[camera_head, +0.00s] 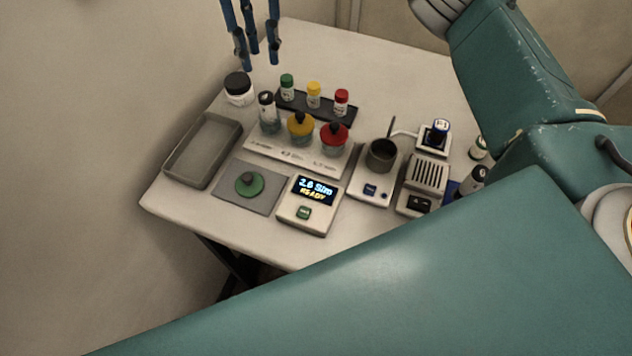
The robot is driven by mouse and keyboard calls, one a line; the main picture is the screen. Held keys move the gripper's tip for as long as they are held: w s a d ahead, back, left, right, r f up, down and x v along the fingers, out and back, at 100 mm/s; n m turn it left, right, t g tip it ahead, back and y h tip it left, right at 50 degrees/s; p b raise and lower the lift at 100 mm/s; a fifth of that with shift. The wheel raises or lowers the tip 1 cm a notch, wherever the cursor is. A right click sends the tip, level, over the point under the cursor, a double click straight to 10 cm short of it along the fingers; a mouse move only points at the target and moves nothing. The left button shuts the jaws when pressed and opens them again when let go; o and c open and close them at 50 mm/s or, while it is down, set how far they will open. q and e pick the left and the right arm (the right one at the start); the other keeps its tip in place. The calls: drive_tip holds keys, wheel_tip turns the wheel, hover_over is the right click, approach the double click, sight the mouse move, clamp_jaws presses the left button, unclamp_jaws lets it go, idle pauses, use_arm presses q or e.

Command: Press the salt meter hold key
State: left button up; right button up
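The pale meter (309,219) stands at the front edge of the table. Its dark display (314,189) is lit, with a blue-white reading above yellow text that seems to say READY. A small green key (303,213) is on its face below the display; its label is too small to read surely. My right gripper (258,60) shows at the top left as blue fingers pointing down, spread apart with nothing between them. It is above the back of the table, well away from the meter. My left gripper is not in view.
A grey mat with a green round-based object (249,184) lies left of the meter, and an empty tray (203,150) beyond it. A rack with jars (300,128) stands behind. A cup device with a blue key (371,190) stands right. My teal arm crosses the foreground.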

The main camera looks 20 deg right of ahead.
clamp_jaws()
idle(1.0)
